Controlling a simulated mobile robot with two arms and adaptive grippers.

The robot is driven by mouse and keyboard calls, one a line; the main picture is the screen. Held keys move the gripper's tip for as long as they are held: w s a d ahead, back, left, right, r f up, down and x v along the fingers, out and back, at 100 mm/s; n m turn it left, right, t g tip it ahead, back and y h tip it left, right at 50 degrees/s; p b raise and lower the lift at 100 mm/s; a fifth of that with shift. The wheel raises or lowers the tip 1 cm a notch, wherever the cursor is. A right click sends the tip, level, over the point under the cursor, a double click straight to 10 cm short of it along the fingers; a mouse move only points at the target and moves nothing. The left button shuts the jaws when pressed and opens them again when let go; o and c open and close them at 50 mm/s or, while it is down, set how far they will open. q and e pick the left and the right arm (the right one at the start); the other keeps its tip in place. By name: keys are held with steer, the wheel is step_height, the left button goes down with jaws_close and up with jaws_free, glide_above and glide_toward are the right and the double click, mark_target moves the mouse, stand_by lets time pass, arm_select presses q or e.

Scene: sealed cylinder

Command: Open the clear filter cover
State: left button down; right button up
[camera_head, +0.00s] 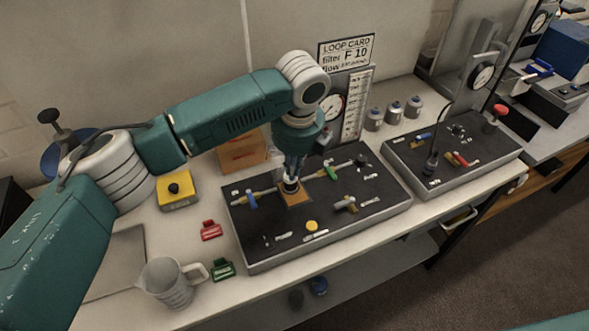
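My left arm reaches in from the left, and my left gripper (291,178) points down over the near dark panel (270,220). Its fingertips are at a small dark and pale fitting (291,187) above an orange square (298,199) on that panel. The gripper hides most of this fitting, and I cannot make out a clear cover there. The fingers are too small to tell whether they are open, touching or closed on it. My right gripper is out of view.
The panel carries a blue valve handle (251,199), a green one (331,172) and a yellow knob (312,226). A jug (168,285), red clip (210,230), green clip (222,269) and yellow button box (177,190) stand left. A second panel (450,150) is to the right.

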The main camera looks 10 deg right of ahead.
mark_target(282, 157)
arm_select(q)
steer(key=w, duration=0.1)
steer(key=w+r+p, duration=0.1)
steer(key=w+a+p, duration=0.1)
steer(key=shift+r, duration=0.3)
steer(key=shift+w+a+p, duration=0.2)
steer(key=shift+w+p, duration=0.1)
steer(key=shift+w, duration=0.25)
steer(key=shift+w+a+p, duration=0.15)
steer(key=shift+w+p, duration=0.1)
steer(key=shift+w, duration=0.25)
steer(key=shift+w+a+r, duration=0.15)
steer(key=shift+w+r, duration=0.1)
steer(key=shift+w, duration=0.05)
steer(key=shift+w+r, duration=0.1)
steer(key=shift+w, duration=0.1)
